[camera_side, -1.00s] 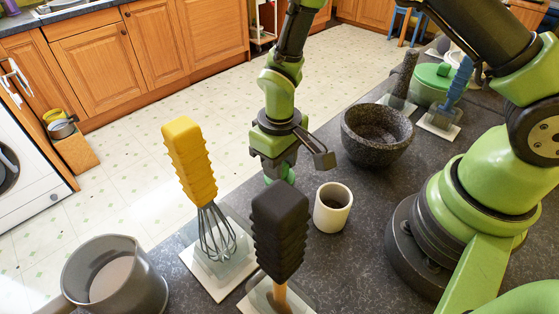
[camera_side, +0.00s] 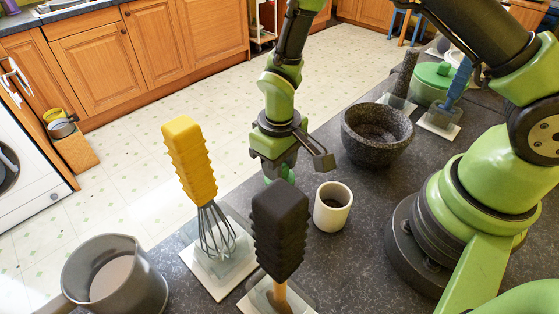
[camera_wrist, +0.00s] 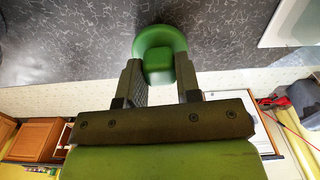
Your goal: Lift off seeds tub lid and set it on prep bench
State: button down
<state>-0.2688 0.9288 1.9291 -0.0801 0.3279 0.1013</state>
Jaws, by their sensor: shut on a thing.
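My gripper (camera_side: 279,170) points down over the dark speckled bench (camera_side: 335,262), behind the dark brush handle in the side view. In the wrist view my gripper (camera_wrist: 159,78) is shut on the raised grip of a round green lid (camera_wrist: 157,36). Only small green bits of it show beside the jaws in the side view. The brush handle hides what is under it there, so I cannot tell whether it rests on a tub or on the bench. A green lidded pot (camera_side: 432,88) stands at the far back right.
A dark-handled brush (camera_side: 279,225) and a yellow-handled whisk (camera_side: 190,160) stand close in front and left. A cream cup (camera_side: 332,207) and a stone mortar (camera_side: 377,140) are to the right. Bare bench lies around the cup.

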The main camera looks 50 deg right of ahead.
jog(key=shift+f, duration=0.35)
dwell(0.3)
jog(key=c, duration=0.7)
grip_release()
jog(key=shift+c, duration=0.2)
jog(key=shift+r, duration=4)
